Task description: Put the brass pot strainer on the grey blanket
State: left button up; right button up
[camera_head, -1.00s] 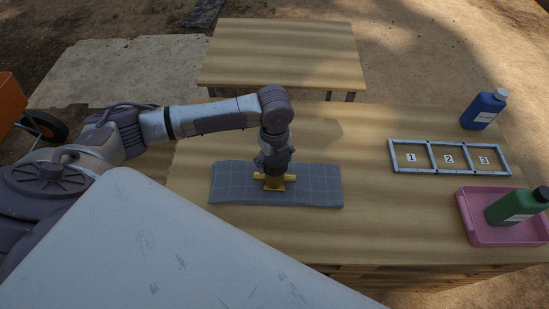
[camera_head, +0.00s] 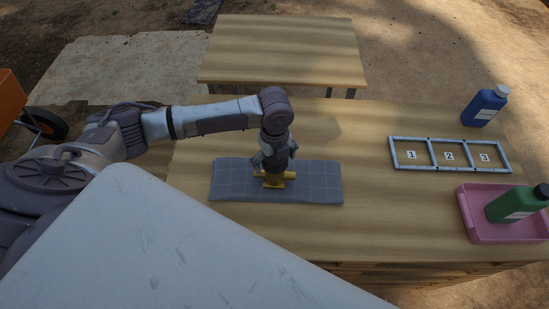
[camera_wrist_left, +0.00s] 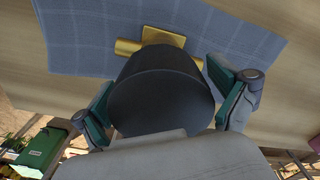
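The brass pot strainer (camera_head: 274,181) sits on the grey blanket (camera_head: 320,183), near its middle. Its brass body (camera_wrist_left: 150,45) shows in the left wrist view, behind a wide dark cylinder that stands between my fingers and seems to be its upper part. My left gripper (camera_head: 275,163) is right above the strainer, pointing down, with its fingers spread. In the left wrist view the green finger pads (camera_wrist_left: 163,95) stand on either side of the dark cylinder and look apart from it. My right gripper is not in view.
A frame with numbered compartments (camera_head: 450,168) lies on the table at right. A blue bottle (camera_head: 484,106) stands behind it. A pink tray (camera_head: 475,228) holds a green bottle (camera_head: 517,205). Bare table lies between blanket and frame. Another table (camera_head: 280,50) stands behind.

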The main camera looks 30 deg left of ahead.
pick_arm(q)
jog(key=shift+r, duration=0.2)
jog(key=shift+r, duration=0.6)
notch_tip(320, 180, up, 12)
jog(key=shift+r+b, duration=0.1)
jog(key=shift+b, duration=0.6)
